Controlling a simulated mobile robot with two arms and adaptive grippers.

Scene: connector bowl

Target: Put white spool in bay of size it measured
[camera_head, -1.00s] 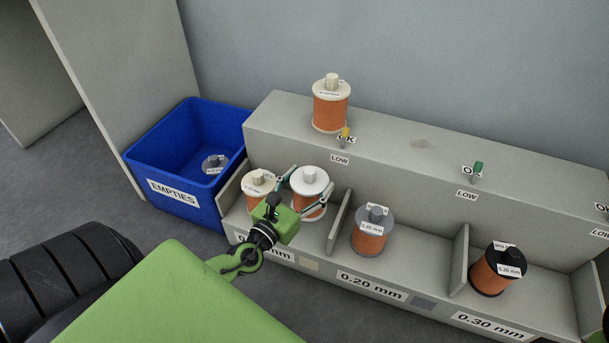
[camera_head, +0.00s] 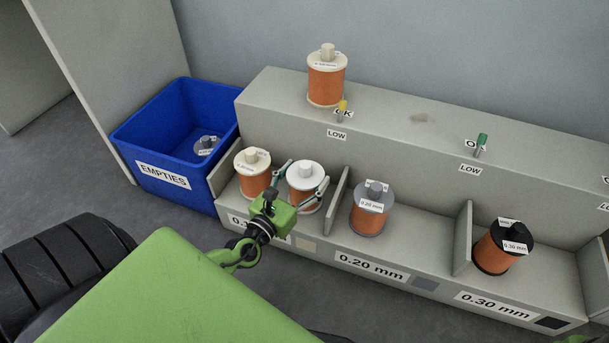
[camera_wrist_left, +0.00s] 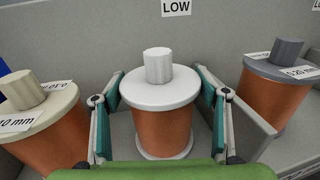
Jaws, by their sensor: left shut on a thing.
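The white spool (camera_head: 305,176), wound with orange wire, is upright in the leftmost bay. It also shows in the wrist view (camera_wrist_left: 160,92). My left gripper (camera_head: 302,190) is shut on it, one finger on each side. Its base looks at or near the bay floor; exact contact is unclear. A cream spool (camera_head: 252,163), its label partly legible as "10 mm", stands just left of it, apart. The front label of this leftmost bay (camera_head: 241,221) is partly hidden by my gripper.
A divider (camera_head: 338,200) separates this bay from the 0.20 mm bay with a grey spool (camera_head: 371,213). A black spool (camera_head: 494,251) is in the 0.30 mm bay. Another cream spool (camera_head: 326,80) stands on the upper ledge. The blue EMPTIES bin (camera_head: 165,160) is at left.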

